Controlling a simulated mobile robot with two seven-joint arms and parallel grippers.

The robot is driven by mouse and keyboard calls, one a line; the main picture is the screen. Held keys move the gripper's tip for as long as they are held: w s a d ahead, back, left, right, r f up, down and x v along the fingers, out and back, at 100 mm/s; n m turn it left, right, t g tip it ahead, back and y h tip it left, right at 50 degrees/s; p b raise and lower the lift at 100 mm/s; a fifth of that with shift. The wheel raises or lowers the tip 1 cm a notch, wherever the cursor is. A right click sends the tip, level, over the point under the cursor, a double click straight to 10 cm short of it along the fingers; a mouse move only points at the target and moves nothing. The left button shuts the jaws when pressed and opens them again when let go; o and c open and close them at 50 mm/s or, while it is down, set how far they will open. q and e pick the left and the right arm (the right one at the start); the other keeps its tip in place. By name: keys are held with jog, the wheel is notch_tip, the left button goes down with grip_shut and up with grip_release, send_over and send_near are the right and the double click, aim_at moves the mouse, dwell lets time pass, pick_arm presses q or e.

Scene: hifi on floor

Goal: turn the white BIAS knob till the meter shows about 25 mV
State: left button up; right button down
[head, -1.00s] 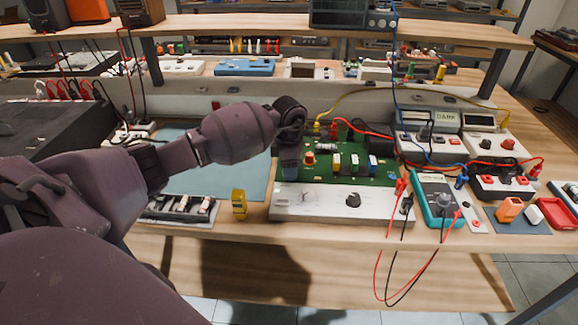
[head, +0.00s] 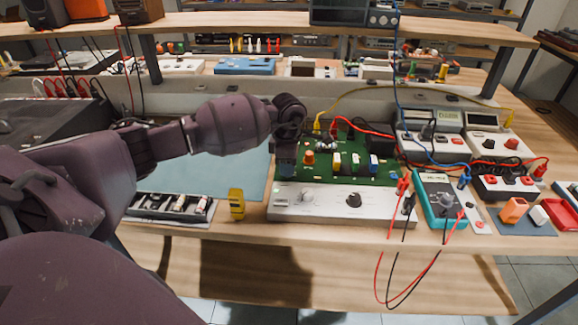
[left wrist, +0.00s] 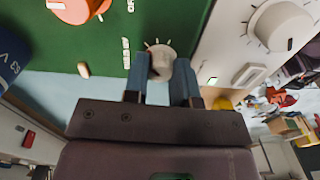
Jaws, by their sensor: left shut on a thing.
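A small white knob (left wrist: 163,60) stands on the green circuit board (left wrist: 110,40) in the left wrist view. I take it for the BIAS knob; no label on it is readable. My left gripper (left wrist: 162,78) has its two blue-grey fingers on either side of the knob and is shut on it. In the head view the left gripper (head: 287,160) points down at the left edge of the board (head: 345,172) and hides the knob. The teal meter (head: 440,200) lies to the right; its reading is too small to tell. My right gripper is not in view.
An orange knob (left wrist: 75,8) stands near on the board. A larger white knob (left wrist: 283,25) sits on the pale front panel (head: 325,207). A yellow object (head: 236,204) stands left of the panel. Red and black leads hang over the bench's front edge.

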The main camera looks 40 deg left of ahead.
pick_arm(q)
jog(key=o, duration=0.9)
jog(key=shift+o, duration=0.2)
notch_tip(320, 180, up, 11)
jog(key=p, duration=0.1)
dwell(0.4)
